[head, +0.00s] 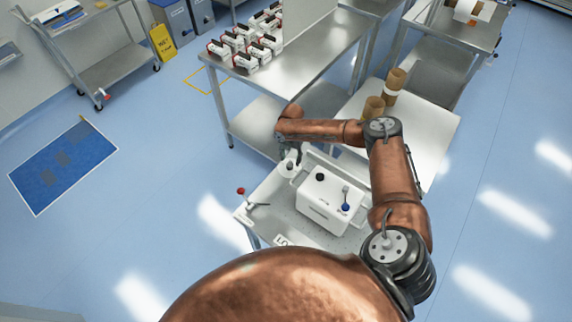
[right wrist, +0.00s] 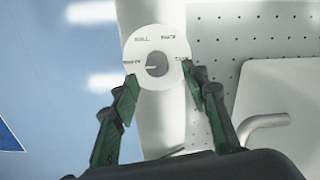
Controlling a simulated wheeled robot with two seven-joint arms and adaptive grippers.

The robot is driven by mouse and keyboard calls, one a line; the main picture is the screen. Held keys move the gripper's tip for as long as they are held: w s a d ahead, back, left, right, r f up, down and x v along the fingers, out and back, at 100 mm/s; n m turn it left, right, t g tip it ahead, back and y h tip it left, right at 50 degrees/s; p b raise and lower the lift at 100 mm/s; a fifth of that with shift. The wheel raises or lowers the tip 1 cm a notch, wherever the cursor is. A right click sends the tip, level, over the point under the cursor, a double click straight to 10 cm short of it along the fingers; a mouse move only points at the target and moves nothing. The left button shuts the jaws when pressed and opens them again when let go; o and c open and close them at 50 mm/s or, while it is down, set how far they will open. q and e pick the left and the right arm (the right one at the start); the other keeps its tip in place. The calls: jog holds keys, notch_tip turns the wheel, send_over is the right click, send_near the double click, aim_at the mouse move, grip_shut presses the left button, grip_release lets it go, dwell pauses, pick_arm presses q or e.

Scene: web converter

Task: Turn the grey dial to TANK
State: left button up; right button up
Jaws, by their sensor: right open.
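The grey dial (right wrist: 158,60) sits in the middle of a round white label plate (right wrist: 146,48) in the right wrist view. A light pointer mark on it faces left, towards a word at the plate's left edge. Other words run along the top, too small to read surely. A word at the right edge is partly hidden by a finger. My right gripper (right wrist: 158,78) is open, with one finger on each side of the dial and neither clearly touching it. In the head view the right gripper (head: 290,157) hangs over the white plate (head: 287,171). My left gripper is out of view.
A white box (head: 325,207) with a black cap and blue-knobbed lever stands right of the dial. A red-knobbed lever (head: 241,190) is at left. A bent metal handle (right wrist: 264,126) shows near the right finger. Brown rolls (head: 374,108) stand on the table behind.

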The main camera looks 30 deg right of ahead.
aim_at(290, 165)
jog(key=shift+w+f, duration=0.1)
jog(key=shift+f, duration=2.3)
jog(key=c, duration=1.1)
jog(key=shift+a, duration=0.5)
grip_shut()
jog(key=shift+d, duration=0.35)
